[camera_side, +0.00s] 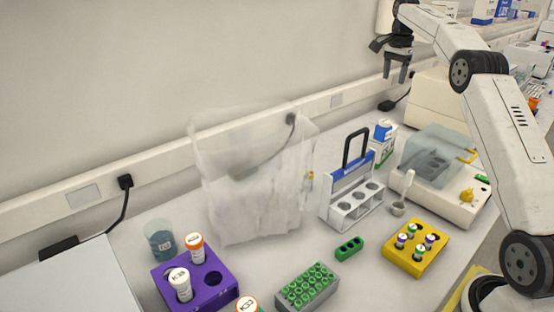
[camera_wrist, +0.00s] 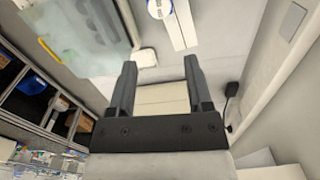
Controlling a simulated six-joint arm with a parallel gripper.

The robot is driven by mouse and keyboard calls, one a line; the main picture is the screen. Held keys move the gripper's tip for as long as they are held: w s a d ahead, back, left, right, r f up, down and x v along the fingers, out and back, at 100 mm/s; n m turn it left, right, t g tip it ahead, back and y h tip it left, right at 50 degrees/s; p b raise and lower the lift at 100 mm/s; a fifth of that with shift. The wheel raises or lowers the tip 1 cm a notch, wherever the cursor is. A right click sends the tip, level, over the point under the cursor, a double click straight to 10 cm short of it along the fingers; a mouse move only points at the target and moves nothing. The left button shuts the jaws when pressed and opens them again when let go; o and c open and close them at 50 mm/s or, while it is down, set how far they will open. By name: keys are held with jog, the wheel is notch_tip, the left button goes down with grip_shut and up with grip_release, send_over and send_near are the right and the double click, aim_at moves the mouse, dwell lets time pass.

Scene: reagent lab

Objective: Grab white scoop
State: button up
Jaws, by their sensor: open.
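The white scoop (camera_side: 406,188) is in the side view, on the bench right of centre. Its handle stands up, tilted a little, and its small bowl end is at the bottom. It is between the white tube rack with the black handle (camera_side: 352,206) and the white device with the clear lid (camera_side: 440,170). My gripper (camera_side: 396,79) is high up near the back wall, well above and away from the scoop. Its two fingers are apart with nothing between them, as the wrist view (camera_wrist: 160,62) also shows. I cannot make out the scoop in the wrist view.
The yellow tube block (camera_side: 424,256) is in front of the scoop, and a small green rack (camera_side: 349,248) is to its left. A clear plastic bag (camera_side: 255,180), a purple vial block (camera_side: 208,286) and a green-topped tube rack (camera_side: 307,287) stand farther left.

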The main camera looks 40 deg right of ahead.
jog(key=r, duration=0.1)
jog(key=r+n+g+h, duration=0.15)
jog(key=n+h, duration=1.05)
jog(key=n, duration=1.8)
send_over(410, 176)
jog(key=w+a, duration=0.3)
jog(key=s+a+f+n+t+h, duration=0.1)
jog(key=s+a+f+n+h, duration=0.15)
jog(key=n, duration=0.45)
jog(key=shift+y, duration=0.55)
notch_tip(410, 176, down, 18)
jog(key=shift+s+f, duration=0.1)
jog(key=shift+s, duration=0.05)
jog(key=shift+d, duration=0.15)
jog(key=shift+x, duration=1.2)
